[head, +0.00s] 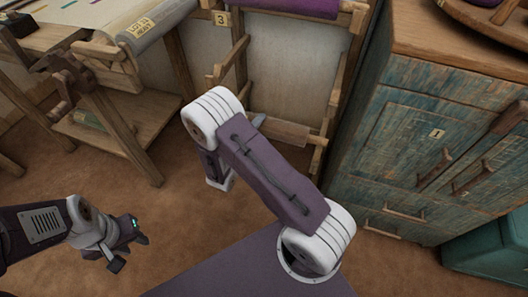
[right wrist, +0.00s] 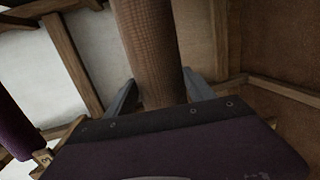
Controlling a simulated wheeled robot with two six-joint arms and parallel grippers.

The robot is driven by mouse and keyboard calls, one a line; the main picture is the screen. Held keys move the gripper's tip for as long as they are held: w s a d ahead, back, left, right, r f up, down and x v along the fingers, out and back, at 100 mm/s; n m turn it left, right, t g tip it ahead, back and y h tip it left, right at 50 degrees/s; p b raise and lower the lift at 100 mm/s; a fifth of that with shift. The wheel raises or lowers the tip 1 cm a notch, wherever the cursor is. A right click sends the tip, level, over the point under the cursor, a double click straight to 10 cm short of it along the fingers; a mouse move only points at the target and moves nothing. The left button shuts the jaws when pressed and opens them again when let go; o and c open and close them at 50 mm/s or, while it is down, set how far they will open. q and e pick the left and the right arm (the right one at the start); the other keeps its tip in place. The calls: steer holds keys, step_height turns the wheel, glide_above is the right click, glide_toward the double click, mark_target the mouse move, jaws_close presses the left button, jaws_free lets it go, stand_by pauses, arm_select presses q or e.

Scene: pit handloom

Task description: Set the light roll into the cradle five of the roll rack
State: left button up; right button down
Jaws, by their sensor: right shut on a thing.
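My right gripper (right wrist: 160,95) is shut on a brown, finely textured roll (right wrist: 152,45), which runs up out of the right wrist view between its two grey fingers. I take it to be the light roll. In the head view my own arm hides most of that gripper. A plain brown roll end (head: 288,134) shows beyond the arm, between the posts of the wooden roll rack (head: 345,85). I cannot tell whether it rests in a cradle; no label five is readable. My left gripper (head: 130,252) is open and empty, low at the left over the brown floor.
A purple roll (head: 300,8) lies high on the rack near a label 3 (head: 221,18). A worn blue-green cabinet (head: 400,140) stands close to the rack's right. The wooden loom frame (head: 120,130) is at the left. The floor (head: 60,185) is open before the loom.

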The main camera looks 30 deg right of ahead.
step_height(320, 180, down, 10)
steer(key=b, duration=0.5)
steer(key=shift+r, duration=0.15)
steer(key=shift+b, duration=0.35)
steer(key=shift+c, duration=1.8)
jaws_free()
